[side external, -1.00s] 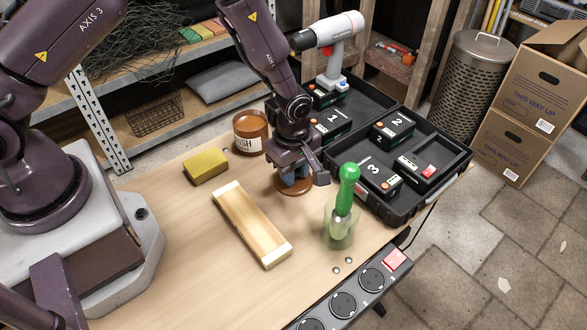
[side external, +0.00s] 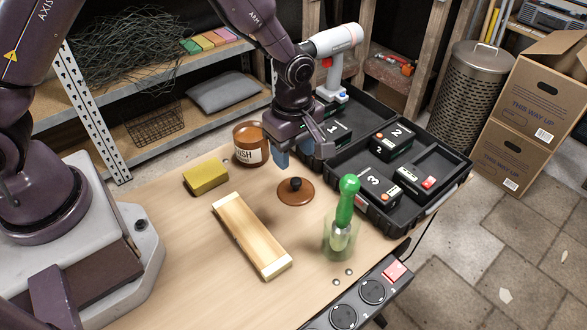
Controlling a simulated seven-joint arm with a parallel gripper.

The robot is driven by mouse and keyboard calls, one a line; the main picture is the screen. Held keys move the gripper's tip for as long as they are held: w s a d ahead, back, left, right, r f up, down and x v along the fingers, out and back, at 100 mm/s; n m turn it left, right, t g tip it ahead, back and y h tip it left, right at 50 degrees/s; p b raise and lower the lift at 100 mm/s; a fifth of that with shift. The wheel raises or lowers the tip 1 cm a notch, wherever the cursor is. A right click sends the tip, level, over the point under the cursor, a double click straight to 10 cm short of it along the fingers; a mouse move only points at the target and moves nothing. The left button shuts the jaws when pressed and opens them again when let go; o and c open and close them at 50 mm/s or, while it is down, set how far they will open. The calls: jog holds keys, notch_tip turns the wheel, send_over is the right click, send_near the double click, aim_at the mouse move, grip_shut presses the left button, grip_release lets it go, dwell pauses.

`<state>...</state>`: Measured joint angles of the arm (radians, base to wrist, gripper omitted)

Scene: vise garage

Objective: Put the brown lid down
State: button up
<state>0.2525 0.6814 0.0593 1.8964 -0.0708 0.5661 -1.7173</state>
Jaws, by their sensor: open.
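The brown lid (side external: 294,194) is a round disc with a dark knob, lying flat on the wooden table in the middle of the side external view. My gripper (side external: 294,152) is open and empty above the lid, clear of its knob. The brown jar (side external: 249,146) with a white label stands on the table to the left of my gripper.
A yellow sponge (side external: 206,178) and a wooden tray (side external: 250,236) lie left of the lid. A green-handled brush (side external: 346,200) stands in a clear glass (side external: 340,241) to its right. A black case (side external: 355,206) with numbered boxes sits behind. A power strip (side external: 355,305) lies at the front edge.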

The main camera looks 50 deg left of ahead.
jog(key=shift+r, duration=1.7)
jog(key=s+a+r+m+t, duration=0.25)
jog(key=s+r+m, duration=0.3)
jog(key=r, duration=0.45)
jog(key=s+a+r+m+t, duration=0.1)
jog(key=s+a+r+m, duration=0.2)
jog(key=s+r+m, duration=0.45)
jog(key=s+a+r+m+t, duration=0.2)
jog(key=s+r+m, duration=0.2)
jog(key=s+m, duration=0.1)
jog(key=shift+s+a+r, duration=0.25)
jog(key=shift+s, duration=0.2)
